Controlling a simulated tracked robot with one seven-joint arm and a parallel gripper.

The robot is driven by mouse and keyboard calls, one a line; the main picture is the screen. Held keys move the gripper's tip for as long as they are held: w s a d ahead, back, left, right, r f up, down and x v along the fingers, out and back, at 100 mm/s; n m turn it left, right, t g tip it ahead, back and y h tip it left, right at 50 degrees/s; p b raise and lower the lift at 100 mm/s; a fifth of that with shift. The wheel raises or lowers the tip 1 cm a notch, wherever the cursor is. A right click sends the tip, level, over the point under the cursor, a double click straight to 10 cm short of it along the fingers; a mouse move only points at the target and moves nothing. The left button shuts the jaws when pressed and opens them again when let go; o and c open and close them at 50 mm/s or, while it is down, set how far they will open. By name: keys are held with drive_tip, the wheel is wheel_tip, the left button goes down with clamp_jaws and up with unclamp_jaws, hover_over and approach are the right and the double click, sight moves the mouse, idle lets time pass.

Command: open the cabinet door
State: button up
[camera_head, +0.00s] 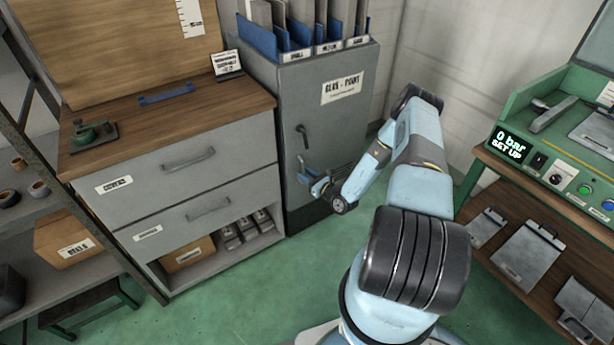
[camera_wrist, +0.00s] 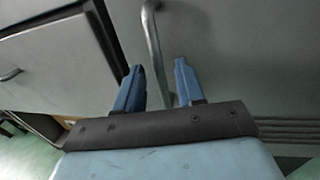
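The grey cabinet (camera_head: 312,115) stands in the middle of the head view with its door closed. A dark bar handle (camera_head: 302,137) is on the door's left side. In the wrist view the handle (camera_wrist: 153,40) runs down from the top edge and its lower part lies between my two blue fingers in the picture. My gripper (camera_head: 306,174) is near the door, at the handle's lower end. The wrist view shows my gripper (camera_wrist: 158,66) open, with a gap on each side of the bar. How deep the bar sits between the fingers I cannot tell.
A drawer unit (camera_head: 185,165) with a wooden top adjoins the cabinet on the left. Blue file holders (camera_head: 290,40) stand on the cabinet. A green workbench (camera_head: 545,165) is at the right. Green floor (camera_head: 260,285) is clear in front of the cabinet.

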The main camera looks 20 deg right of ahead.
clamp_jaws()
idle(0.6)
